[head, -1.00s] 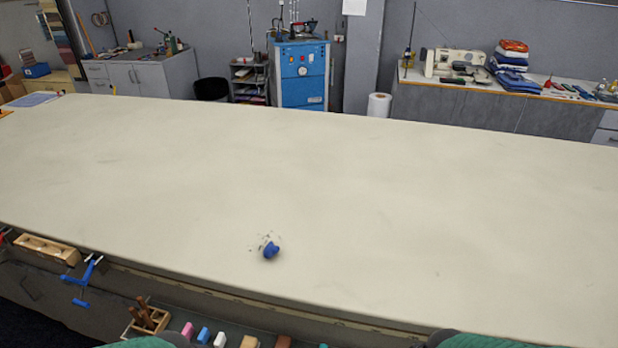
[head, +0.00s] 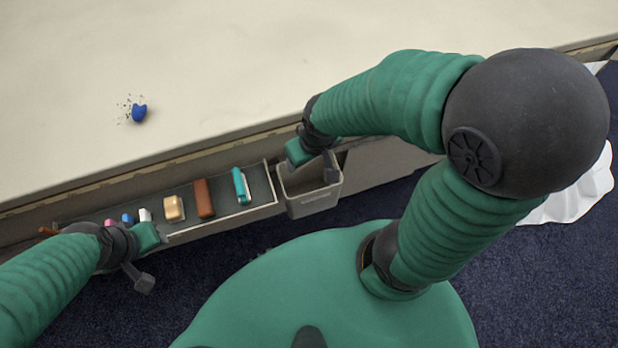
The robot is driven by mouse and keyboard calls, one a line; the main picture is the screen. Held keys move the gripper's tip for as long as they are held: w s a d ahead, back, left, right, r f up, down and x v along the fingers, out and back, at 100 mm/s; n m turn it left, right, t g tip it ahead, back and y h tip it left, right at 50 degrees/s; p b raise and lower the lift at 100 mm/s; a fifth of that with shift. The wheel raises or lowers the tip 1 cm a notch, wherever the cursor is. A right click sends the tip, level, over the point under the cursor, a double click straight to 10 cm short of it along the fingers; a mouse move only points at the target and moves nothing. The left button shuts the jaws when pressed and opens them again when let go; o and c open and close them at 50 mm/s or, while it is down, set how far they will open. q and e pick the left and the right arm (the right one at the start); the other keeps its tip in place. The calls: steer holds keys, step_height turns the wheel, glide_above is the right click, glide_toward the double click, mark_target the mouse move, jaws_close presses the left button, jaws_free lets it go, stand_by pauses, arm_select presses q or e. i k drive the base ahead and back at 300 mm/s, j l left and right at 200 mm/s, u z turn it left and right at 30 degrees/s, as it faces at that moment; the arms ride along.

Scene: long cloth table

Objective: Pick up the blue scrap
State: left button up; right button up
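The blue scrap (head: 139,113) is a small dark blue lump on the pale cloth table (head: 300,60). It lies at the upper left of the head view, with dark specks on the cloth beside it. My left gripper (head: 148,250) is below the scrap in the picture, off the table's front edge and apart from it. My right gripper (head: 312,158) is by the table edge, over the grey bin, well right of the scrap. Neither gripper touches the scrap. The fingers are too small and turned to tell whether they are open or shut.
A tray (head: 262,203) along the table's front edge holds several blocks, including a tan block (head: 174,208), a brown block (head: 204,198) and a teal block (head: 241,186). A grey bin (head: 312,203) hangs beside it.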

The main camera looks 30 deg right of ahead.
mark_target(138, 112)
steer(key=i+u, duration=0.15)
steer(key=u, duration=0.25)
steer(key=i+u, duration=0.1)
steer(key=u, duration=0.3)
steer(key=i+u, duration=0.15)
steer(key=u, duration=0.3)
steer(key=l+u, duration=0.15)
steer(key=u, duration=0.25)
steer(key=i+l, duration=0.2)
